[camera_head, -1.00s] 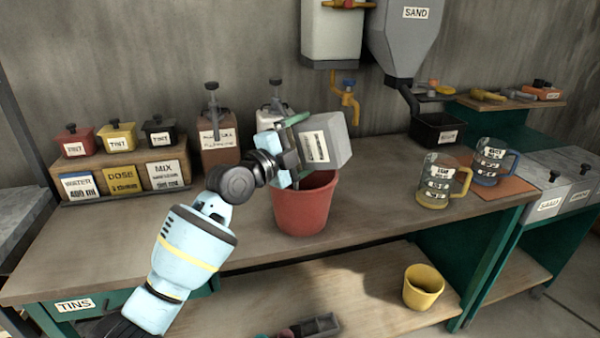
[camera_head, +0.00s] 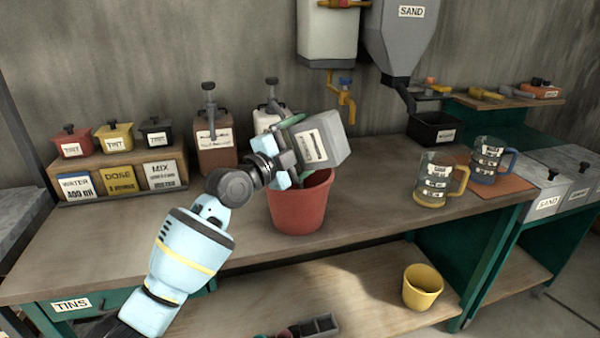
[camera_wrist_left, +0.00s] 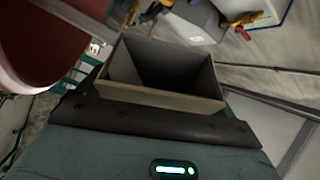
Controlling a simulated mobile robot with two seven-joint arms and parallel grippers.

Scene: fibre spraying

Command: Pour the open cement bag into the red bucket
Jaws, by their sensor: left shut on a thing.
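The open cement bag (camera_head: 334,143) is a grey, box-like bag with a white label. My left gripper (camera_head: 287,150) is shut on it and holds it tilted above the red bucket (camera_head: 299,207). The bucket stands upright on the bench, and the bag hides part of its rim. In the left wrist view the bag's open mouth (camera_wrist_left: 165,75) shows a dark inside, and the red bucket (camera_wrist_left: 50,45) is at the upper left. No falling cement is visible. My right gripper is not in view.
Two measuring jugs (camera_head: 437,180) stand right of the bucket. Tint tins (camera_head: 114,138) sit on a wooden rack at left, with bottles (camera_head: 213,145) behind my arm. A sand hopper (camera_head: 400,35) hangs above. A yellow bucket (camera_head: 422,287) stands on the lower shelf.

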